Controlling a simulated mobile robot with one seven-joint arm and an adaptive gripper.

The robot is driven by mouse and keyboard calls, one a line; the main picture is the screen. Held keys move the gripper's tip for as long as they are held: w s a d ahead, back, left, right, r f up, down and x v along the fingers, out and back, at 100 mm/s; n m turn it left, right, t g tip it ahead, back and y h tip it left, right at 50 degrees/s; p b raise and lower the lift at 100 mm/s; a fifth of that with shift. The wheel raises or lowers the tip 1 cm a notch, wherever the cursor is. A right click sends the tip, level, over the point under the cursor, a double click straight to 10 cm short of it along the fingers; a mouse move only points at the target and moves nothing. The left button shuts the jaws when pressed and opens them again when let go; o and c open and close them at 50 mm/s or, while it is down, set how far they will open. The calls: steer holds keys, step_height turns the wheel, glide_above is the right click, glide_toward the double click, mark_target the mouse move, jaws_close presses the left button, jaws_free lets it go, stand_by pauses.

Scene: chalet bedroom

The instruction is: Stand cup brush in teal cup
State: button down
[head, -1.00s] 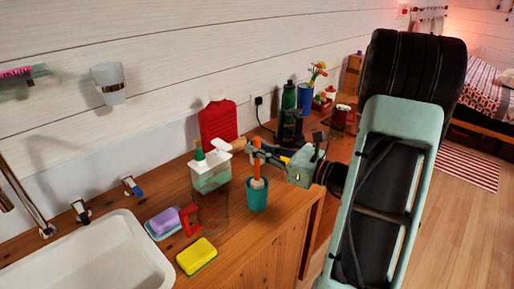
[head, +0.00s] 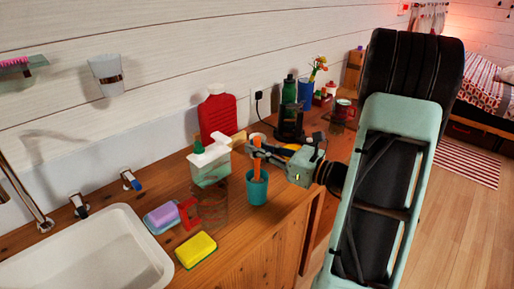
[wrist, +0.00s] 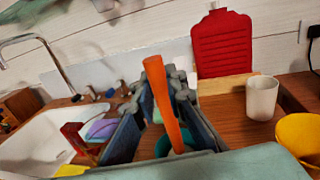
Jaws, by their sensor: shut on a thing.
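The teal cup (head: 257,189) stands upright near the front edge of the wooden counter. The cup brush (head: 257,159) has an orange handle and stands nearly upright, its lower end inside the cup and hidden by the cup wall. My gripper (head: 259,151) is shut on the handle above the cup's rim. In the wrist view the orange handle of the cup brush (wrist: 160,92) rises between the two fingers of my gripper (wrist: 165,105). A bit of the teal cup (wrist: 163,146) shows below, mostly hidden by the fingers.
A yellow sponge (head: 196,250) lies in front. The sink (head: 90,260) is at left. A white cup (wrist: 262,98) and yellow cup (wrist: 301,137) are to the right.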

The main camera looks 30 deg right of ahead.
steer(key=c, duration=1.9)
jaws_free()
steer(key=v, duration=1.2)
